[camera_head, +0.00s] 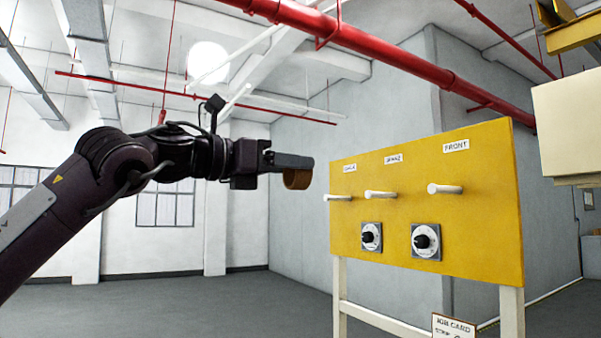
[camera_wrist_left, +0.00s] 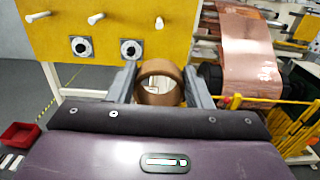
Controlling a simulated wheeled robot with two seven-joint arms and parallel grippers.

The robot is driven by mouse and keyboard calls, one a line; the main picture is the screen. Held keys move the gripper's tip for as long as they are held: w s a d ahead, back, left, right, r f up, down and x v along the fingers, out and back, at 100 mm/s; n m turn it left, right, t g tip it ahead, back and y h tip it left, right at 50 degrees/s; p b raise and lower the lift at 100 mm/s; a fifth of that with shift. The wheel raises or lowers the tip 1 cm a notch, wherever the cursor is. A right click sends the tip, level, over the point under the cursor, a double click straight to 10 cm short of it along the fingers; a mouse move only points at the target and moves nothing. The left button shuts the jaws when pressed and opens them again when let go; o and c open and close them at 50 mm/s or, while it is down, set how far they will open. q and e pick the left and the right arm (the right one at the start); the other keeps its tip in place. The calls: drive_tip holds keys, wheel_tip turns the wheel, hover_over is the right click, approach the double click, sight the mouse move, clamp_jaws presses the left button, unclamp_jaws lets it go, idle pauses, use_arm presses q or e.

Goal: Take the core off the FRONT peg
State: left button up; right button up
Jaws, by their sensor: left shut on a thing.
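The brown ring-shaped core (camera_head: 297,180) is held at the tip of my left gripper (camera_head: 290,164), in the air left of the yellow peg board (camera_head: 400,225). In the left wrist view the core (camera_wrist_left: 160,97) sits between the two fingers of the left gripper (camera_wrist_left: 160,85), its opening facing the camera. The peg under the FRONT label (camera_head: 456,145) is a white rod, the FRONT peg (camera_head: 446,189), and it is bare. Two other pegs on the board, the middle peg (camera_head: 381,194) and the left peg (camera_head: 338,198), are also bare. My right gripper is not in view.
Two dials (camera_head: 426,242) sit below the pegs. A card (camera_head: 453,326) stands at the board's foot. In the wrist view, a copper foil roll (camera_wrist_left: 250,60) and yellow railing (camera_wrist_left: 290,125) are at right, and a red bin (camera_wrist_left: 18,136) is on the floor at left.

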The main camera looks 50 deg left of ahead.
use_arm(q)
drive_tip(key=s+a+b, duration=0.1)
drive_tip(key=s+b, duration=0.1)
drive_tip(key=s, duration=0.5)
drive_tip(key=shift+s+a, duration=0.2)
drive_tip(key=shift+s, duration=0.05)
idle(0.4)
